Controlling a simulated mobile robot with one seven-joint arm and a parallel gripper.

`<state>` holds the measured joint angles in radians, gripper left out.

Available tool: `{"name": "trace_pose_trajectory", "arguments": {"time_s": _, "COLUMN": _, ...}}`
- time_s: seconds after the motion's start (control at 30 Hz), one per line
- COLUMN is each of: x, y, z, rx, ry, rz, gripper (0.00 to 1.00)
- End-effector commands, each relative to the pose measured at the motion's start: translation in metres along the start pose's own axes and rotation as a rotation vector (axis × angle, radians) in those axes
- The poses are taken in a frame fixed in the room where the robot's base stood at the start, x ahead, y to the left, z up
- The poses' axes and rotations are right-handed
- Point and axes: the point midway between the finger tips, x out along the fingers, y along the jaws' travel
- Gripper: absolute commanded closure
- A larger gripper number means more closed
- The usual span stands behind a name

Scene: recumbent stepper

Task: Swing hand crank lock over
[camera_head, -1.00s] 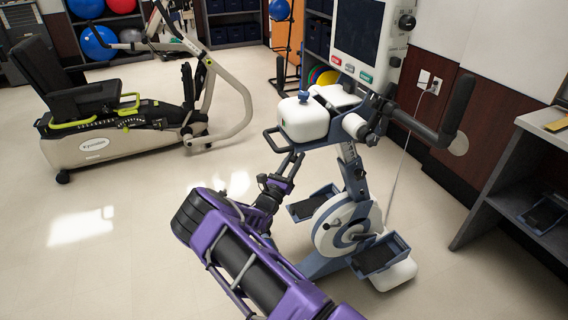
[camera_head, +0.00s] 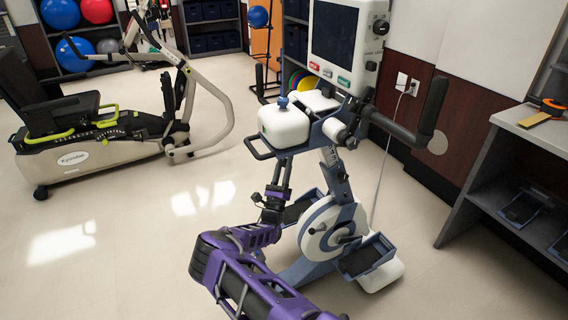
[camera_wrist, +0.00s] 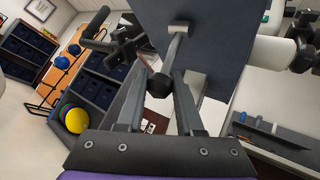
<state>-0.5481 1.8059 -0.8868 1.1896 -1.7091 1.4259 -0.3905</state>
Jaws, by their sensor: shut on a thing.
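The exercise machine with the hand crank, a blue-grey and white upright stand, is in the middle of the head view, with its white crank housing (camera_head: 284,127) on top. In the wrist view a lever with a black knob (camera_wrist: 159,86) on a grey rod reaches down from a blue-grey panel (camera_wrist: 210,45); this looks like the crank lock. My gripper (camera_wrist: 160,78) has its fingers on both sides of the knob, shut on it. In the head view my gripper (camera_head: 286,163) reaches up under the housing, and the knob is hidden there.
A large screen (camera_head: 333,35) and a black crank arm (camera_head: 428,110) stand above and right of the housing. Foot pedals and a white flywheel (camera_head: 322,228) are below, close to my arm. A recumbent stepper (camera_head: 90,150) is at left. A grey shelf (camera_head: 545,130) stands at right.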

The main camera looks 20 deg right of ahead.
Motion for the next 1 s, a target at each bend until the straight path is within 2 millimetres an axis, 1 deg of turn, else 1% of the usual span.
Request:
{"name": "trace_pose_trajectory", "arguments": {"time_s": 0.2, "x": 0.001, "y": 0.0, "z": 0.0, "rx": -0.001, "ry": -0.001, "rz": 0.001, "gripper": 1.0}}
{"name": "trace_pose_trajectory", "arguments": {"time_s": 0.23, "x": 0.001, "y": 0.0, "z": 0.0, "rx": -0.001, "ry": -0.001, "rz": 0.001, "gripper": 0.63}}
{"name": "trace_pose_trajectory", "arguments": {"time_s": 0.3, "x": 0.001, "y": 0.0, "z": 0.0, "rx": -0.001, "ry": 0.0, "rz": 0.0, "gripper": 0.5}}
{"name": "trace_pose_trajectory", "arguments": {"time_s": 0.4, "x": 0.001, "y": 0.0, "z": 0.0, "rx": -0.001, "ry": 0.0, "rz": 0.0, "gripper": 0.34}}
{"name": "trace_pose_trajectory", "arguments": {"time_s": 0.67, "x": 0.0, "y": 0.0, "z": 0.0, "rx": -0.001, "ry": 0.0, "rz": 0.0, "gripper": 0.34}}
{"name": "trace_pose_trajectory", "arguments": {"time_s": 0.77, "x": -0.004, "y": 0.0, "z": 0.0, "rx": -0.001, "ry": 0.001, "rz": 0.001, "gripper": 0.34}}
{"name": "trace_pose_trajectory", "arguments": {"time_s": 0.87, "x": -0.017, "y": 0.001, "z": -0.001, "rx": -0.001, "ry": 0.001, "rz": 0.004, "gripper": 0.34}}
{"name": "trace_pose_trajectory", "arguments": {"time_s": 0.97, "x": -0.036, "y": 0.001, "z": 0.0, "rx": -0.001, "ry": 0.001, "rz": 0.004, "gripper": 0.34}}
{"name": "trace_pose_trajectory", "arguments": {"time_s": 1.0, "x": -0.046, "y": 0.001, "z": 0.0, "rx": -0.001, "ry": 0.001, "rz": 0.005, "gripper": 0.34}}
